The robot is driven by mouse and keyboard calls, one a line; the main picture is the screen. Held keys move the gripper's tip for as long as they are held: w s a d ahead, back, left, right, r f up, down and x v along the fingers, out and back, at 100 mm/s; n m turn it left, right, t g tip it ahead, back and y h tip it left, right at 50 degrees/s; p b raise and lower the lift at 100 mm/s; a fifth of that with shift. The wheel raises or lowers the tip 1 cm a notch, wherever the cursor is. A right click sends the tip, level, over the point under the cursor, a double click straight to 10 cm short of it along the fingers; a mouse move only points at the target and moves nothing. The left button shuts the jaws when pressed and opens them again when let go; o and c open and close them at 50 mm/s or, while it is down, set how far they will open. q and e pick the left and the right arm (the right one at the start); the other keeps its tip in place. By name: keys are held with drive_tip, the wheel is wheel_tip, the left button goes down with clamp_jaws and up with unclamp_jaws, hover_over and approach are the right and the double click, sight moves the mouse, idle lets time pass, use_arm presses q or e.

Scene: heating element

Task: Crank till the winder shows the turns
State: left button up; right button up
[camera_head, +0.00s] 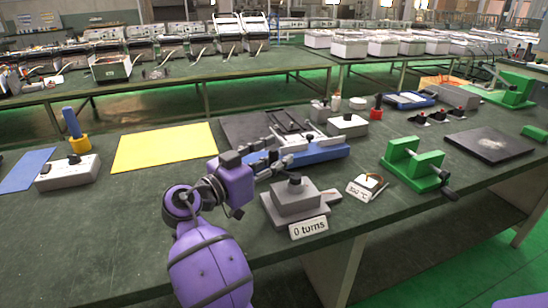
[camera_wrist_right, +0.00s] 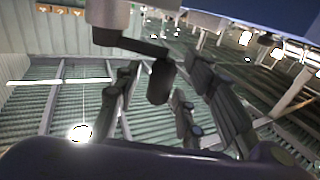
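A white tag reading "0 turns" (camera_head: 309,228) stands at the near table edge, in front of a grey stepped block (camera_head: 297,204) with a black knob on top. Behind it lies a blue-based device (camera_head: 318,152) with grey parts, partly hidden by my right gripper (camera_head: 268,157). In the right wrist view, a crank with a dark arm and black handle (camera_wrist_right: 160,82) hangs from a pale cylinder (camera_wrist_right: 108,14). The handle is between the spread fingers of my right gripper, with gaps visible on both sides. I cannot tell which head-view device carries this crank. My left gripper is out of view.
A green device (camera_head: 410,163) with a black handle stands to the right, beside a tag (camera_head: 367,187) reading a temperature. A yellow sheet (camera_head: 165,147), a white box (camera_head: 68,172) and a blue-and-yellow post (camera_head: 73,130) are left. The table's near left is clear.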

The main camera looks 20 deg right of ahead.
drive_tip(key=shift+a, duration=0.1)
drive_tip(key=v, duration=1.2)
drive_tip(key=shift+c, duration=0.5)
